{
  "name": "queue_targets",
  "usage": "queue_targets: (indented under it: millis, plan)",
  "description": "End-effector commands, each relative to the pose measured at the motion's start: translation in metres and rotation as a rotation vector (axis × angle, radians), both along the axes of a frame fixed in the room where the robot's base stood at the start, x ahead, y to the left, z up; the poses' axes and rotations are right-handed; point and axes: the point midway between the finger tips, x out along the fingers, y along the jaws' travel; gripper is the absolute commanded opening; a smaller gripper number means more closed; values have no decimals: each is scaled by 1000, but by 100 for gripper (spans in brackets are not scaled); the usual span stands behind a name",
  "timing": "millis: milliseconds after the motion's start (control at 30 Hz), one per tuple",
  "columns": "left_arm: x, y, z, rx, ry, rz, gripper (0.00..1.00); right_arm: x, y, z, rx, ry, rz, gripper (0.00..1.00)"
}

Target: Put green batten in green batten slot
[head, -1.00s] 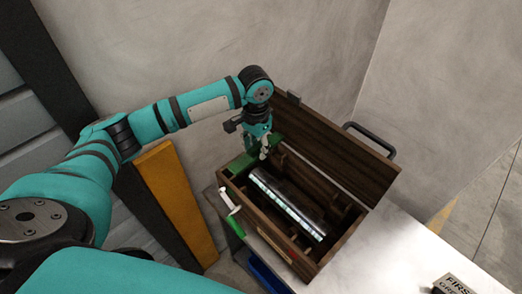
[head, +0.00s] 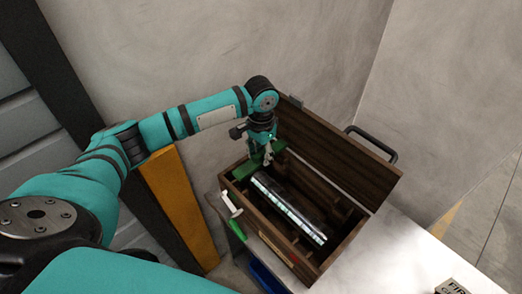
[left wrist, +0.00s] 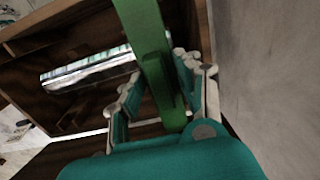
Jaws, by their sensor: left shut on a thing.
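The green batten (head: 244,170) is at the left end of the open wooden box (head: 262,222), lying across its width. My left gripper (head: 267,156) points down over that end and is shut on the batten. In the left wrist view the green batten (left wrist: 146,32) runs between the two fingers of the gripper (left wrist: 160,80). The batten's underside and the slot beneath are hidden, so I cannot tell whether it is seated or just above. My right gripper is not in view.
A shiny metal cylinder (head: 289,208) lies inside the box, close to the batten. The raised lid (head: 345,155) stands behind. A white-and-green item (head: 231,204) is at the box's front left.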

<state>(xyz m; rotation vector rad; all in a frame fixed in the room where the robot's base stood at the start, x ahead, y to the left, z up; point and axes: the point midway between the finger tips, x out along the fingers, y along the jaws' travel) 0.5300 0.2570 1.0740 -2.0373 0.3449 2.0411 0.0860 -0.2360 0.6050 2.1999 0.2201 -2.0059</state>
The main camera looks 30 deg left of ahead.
Motion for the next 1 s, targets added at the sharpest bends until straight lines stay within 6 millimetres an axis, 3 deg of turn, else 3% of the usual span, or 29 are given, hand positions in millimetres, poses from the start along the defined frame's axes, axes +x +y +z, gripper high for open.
queue_targets:
  millis: [200,400,1000]
  plan:
    - [0,-1,-24,-1,0,0,2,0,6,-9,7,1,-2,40]
    - [0,0,-35,0,0,1,2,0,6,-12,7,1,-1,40]
    - [0,0,-35,0,-1,0,2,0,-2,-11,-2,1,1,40]
